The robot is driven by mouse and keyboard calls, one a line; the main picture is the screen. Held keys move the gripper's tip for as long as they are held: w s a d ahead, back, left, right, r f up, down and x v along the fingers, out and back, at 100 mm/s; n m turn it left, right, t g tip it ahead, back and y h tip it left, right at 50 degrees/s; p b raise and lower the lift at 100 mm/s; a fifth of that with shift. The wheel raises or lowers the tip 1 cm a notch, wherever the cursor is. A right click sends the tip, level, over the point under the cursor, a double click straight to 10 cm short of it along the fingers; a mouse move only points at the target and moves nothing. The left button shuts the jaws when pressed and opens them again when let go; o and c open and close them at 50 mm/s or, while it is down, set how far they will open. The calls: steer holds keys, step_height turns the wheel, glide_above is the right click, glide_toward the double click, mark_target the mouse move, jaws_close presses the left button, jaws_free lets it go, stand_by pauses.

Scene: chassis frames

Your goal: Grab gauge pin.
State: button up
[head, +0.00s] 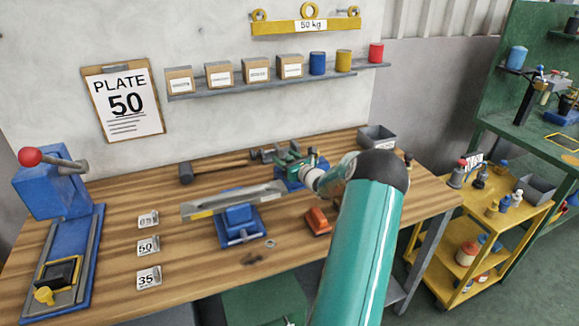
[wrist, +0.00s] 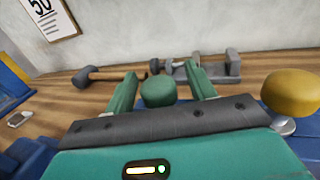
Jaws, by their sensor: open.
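My gripper (wrist: 163,78) is open in the wrist view, its two green fingers spread. A rounded green knob (wrist: 158,92) shows between the fingers, with no clear contact; its stem is hidden. A yellow rounded knob (wrist: 291,90) on a pale metal stem stands to the right, outside the fingers, over a blue block (wrist: 285,122). These knobs look like pin heads, but no label shows which is the gauge pin. In the head view my gripper (head: 287,156) is over the blue block (head: 289,178) at the back of the bench, and my arm hides part of it.
A metal rail (head: 222,203) lies across a blue vise (head: 239,233) left of my gripper. A mallet (head: 210,170) and a grey tool (wrist: 220,68) lie behind. An orange block (head: 318,221) is in front. The wall sign (head: 124,104) reads PLATE 50.

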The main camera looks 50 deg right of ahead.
steer(key=shift+w, duration=0.1)
steer(key=c, duration=1.1)
steer(key=shift+r, duration=0.1)
